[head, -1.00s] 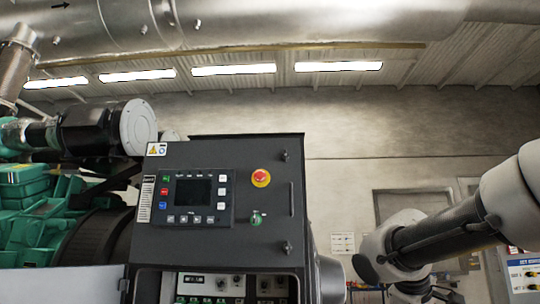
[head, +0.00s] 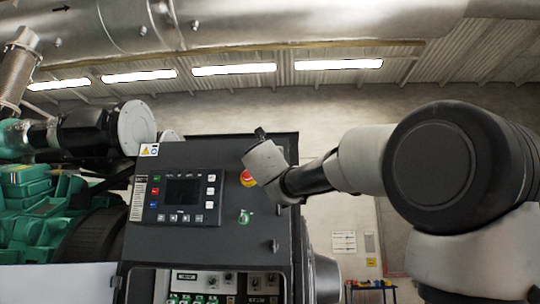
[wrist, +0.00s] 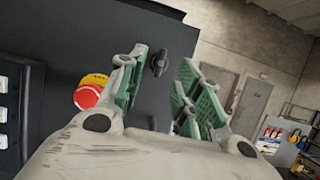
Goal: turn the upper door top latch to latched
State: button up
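The upper door top latch (wrist: 158,62) is a small dark knob near the edge of the dark cabinet door. In the wrist view it shows between my gripper's (wrist: 165,68) two green-padded fingers. The fingers are spread open, and no contact with the latch can be seen. In the head view my wrist (head: 265,160) is in front of the door's upper right part and hides this latch. The upper door (head: 215,240) is shut. A lower latch (head: 276,244) shows near the door's right edge.
A red emergency stop (wrist: 87,96) with a yellow collar lies just left of my fingers. A green switch (head: 244,216) and a control panel with a screen (head: 183,190) are on the same door. Below, an open compartment (head: 215,283) shows switches.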

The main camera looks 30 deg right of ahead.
jog(key=x, duration=0.5)
jog(key=shift+w+d, duration=0.1)
jog(key=shift+d, duration=0.05)
jog(key=shift+c, duration=0.2)
grip_shut()
